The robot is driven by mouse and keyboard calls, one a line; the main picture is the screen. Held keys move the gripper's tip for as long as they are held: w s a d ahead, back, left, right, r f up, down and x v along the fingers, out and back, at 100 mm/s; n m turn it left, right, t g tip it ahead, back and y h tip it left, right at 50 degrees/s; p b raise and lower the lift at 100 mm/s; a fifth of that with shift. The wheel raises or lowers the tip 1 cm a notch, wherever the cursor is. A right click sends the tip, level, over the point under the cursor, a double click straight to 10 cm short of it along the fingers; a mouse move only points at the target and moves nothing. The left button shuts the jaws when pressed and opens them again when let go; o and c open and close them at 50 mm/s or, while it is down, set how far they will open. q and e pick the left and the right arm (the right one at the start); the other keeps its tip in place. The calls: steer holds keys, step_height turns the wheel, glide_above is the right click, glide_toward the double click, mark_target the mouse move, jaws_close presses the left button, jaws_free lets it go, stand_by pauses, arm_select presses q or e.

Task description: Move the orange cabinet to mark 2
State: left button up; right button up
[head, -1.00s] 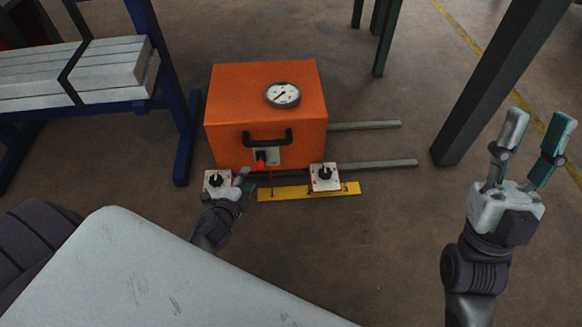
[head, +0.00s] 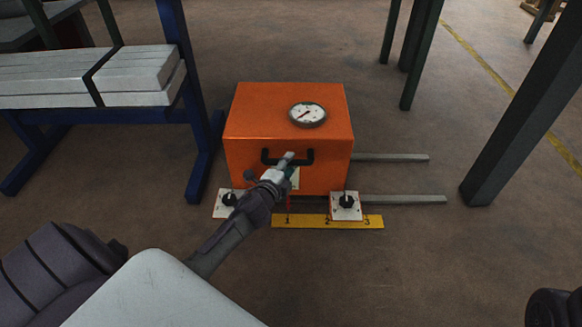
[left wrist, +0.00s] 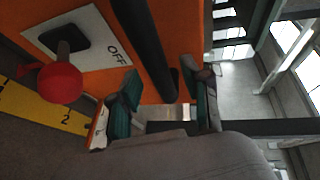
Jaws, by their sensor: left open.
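The orange cabinet (head: 245,120) stands on two grey rails, with a round gauge on top and a black handle (head: 309,158) on its front. The yellow strip (head: 305,221) in front bears marks 1, 2 and 3; a thin red pointer (head: 289,203) stands near mark 1. My left gripper (head: 284,163) is at the handle and partly covers it. In the left wrist view my left gripper (left wrist: 165,100) is open, and the black handle (left wrist: 147,45) runs between its fingers. I cannot tell whether they touch it.
White plates with black knobs (head: 346,201) (head: 229,199) flank the cabinet's front. A red knob (left wrist: 61,83) beside an OFF label sits close to my left fingers. A blue rack (head: 200,150) stands left, a dark post (head: 520,110) right. The rails (head: 405,200) extend right over clear floor.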

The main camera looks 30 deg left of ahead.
arm_select(q)
steer(key=shift+x, duration=1.05)
jaws_close()
